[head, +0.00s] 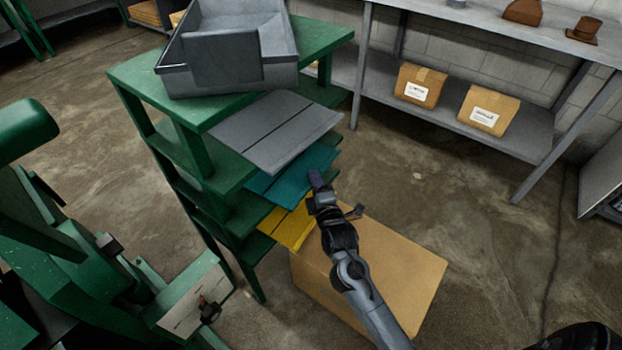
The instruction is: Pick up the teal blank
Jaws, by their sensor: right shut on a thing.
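The teal blank (291,178) is a flat sheet on a middle level of the green rack (147,68). It sticks out past the rack's edge, between a grey blank (275,130) above and a yellow blank (289,228) below. The grey blank covers part of it. My right gripper (316,180) is at the teal blank's right front edge and is shut on it. The fingertips are small and partly hidden. My left gripper is not in view.
A grey bin (222,72) stands on top of the rack. A cardboard box (408,262) is on the floor beneath my right arm. Green machinery (70,235) fills the left front. A grey shelf (470,122) with cartons stands at the back right, with open floor before it.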

